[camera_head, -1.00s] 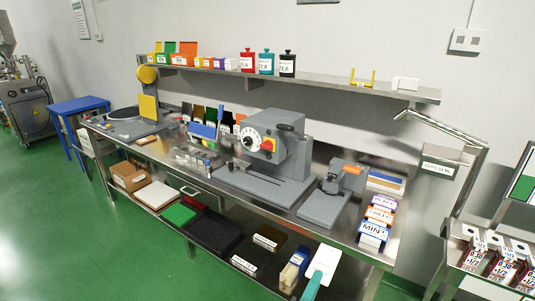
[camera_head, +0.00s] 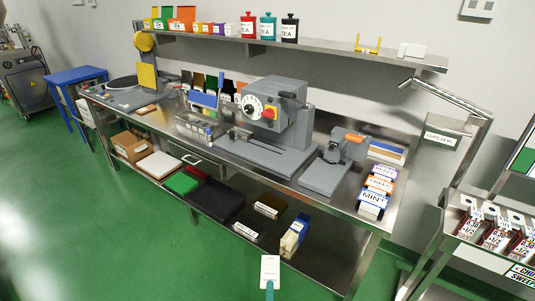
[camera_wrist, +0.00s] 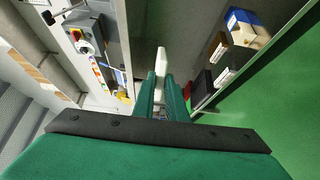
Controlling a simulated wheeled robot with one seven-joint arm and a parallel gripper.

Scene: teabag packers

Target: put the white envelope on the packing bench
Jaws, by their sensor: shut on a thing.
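The white envelope (camera_head: 270,270) is upright in front of the bench's lower shelf in the head view, with a small mark near its top. My gripper (camera_wrist: 163,92) shows as two teal fingers in the wrist view, shut on the envelope, which appears there as a thin white strip (camera_wrist: 161,62). In the head view only a teal tip shows below the envelope. The packing bench (camera_head: 342,199) is a long steel table behind and above the envelope. It carries a large grey machine (camera_head: 268,125), a smaller grey device (camera_head: 330,170) and tea boxes (camera_head: 372,203) at its right end.
The lower shelf holds a black tray (camera_head: 222,203), a green tray (camera_head: 181,183) and a blue and white box (camera_head: 294,236). A steel cart (camera_head: 470,240) with cartons stands at the right. The green floor (camera_head: 120,240) in front is clear.

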